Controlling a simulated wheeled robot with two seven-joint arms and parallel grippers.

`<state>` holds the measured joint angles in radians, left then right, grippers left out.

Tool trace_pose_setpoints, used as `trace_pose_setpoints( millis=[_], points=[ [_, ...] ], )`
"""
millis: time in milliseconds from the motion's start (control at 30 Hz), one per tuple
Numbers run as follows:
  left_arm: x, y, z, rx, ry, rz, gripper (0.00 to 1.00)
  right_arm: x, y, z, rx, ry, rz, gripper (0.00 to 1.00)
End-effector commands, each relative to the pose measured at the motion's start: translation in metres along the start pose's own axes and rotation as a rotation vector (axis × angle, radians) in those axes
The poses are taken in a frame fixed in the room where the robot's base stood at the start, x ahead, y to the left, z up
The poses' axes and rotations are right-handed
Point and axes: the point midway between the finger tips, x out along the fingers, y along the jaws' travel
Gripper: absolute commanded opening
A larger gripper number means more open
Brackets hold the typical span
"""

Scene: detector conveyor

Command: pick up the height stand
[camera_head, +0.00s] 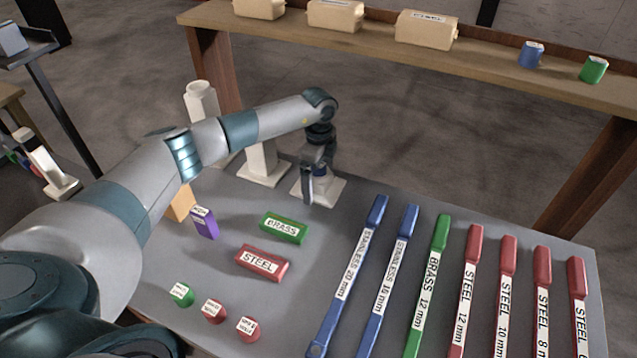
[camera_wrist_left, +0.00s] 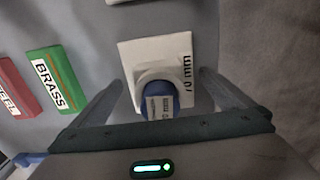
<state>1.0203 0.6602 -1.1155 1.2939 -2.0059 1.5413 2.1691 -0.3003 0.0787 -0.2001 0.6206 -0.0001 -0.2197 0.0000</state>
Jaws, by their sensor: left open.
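A white height stand (camera_head: 328,191) with a square base stands near the far edge of the grey table. In the left wrist view the stand (camera_wrist_left: 133,55) has "70 mm" on its base, and a blue-sided, labelled top (camera_wrist_left: 158,102) points toward the camera. My left gripper (camera_head: 317,182) is over this stand, pointing down. In the left wrist view the open fingers (camera_wrist_left: 160,78) are on either side of the stand, with a gap on each side. The arm and gripper hide much of the stand in the head view. My right gripper is not in view.
Another white stand (camera_head: 262,167) is close on the left, with a taller white one (camera_head: 201,100) beyond. Green BRASS (camera_head: 284,228) and red STEEL (camera_head: 262,263) blocks lie nearer. Several labelled bars, including a blue one (camera_head: 346,273), fill the right side.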

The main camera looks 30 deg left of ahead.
Motion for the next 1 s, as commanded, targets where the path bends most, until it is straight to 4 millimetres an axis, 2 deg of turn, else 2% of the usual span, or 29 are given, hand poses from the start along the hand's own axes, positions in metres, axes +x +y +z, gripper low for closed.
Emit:
trace_pose_setpoints(
  millis=[133, 167, 300, 333, 733, 1000],
  points=[
    [0.000, 0.000, 0.000, 0.000, 0.000, 0.000, 1.00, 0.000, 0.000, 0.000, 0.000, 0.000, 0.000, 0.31],
    [0.000, 0.000, 0.000, 0.000, 0.000, 0.000, 0.95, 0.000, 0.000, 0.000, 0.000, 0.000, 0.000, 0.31],
    [-0.001, 0.000, 0.000, 0.000, 0.000, 0.000, 0.62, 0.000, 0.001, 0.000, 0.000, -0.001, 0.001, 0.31],
    [-0.001, 0.000, 0.000, 0.000, 0.000, 0.000, 0.57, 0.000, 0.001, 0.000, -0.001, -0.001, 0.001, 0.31],
    [-0.005, -0.001, 0.000, 0.000, 0.001, -0.001, 0.57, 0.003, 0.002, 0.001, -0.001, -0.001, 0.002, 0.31],
    [-0.025, -0.001, -0.001, 0.001, 0.002, -0.004, 0.57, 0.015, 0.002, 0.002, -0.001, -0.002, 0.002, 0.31]
  ],
)
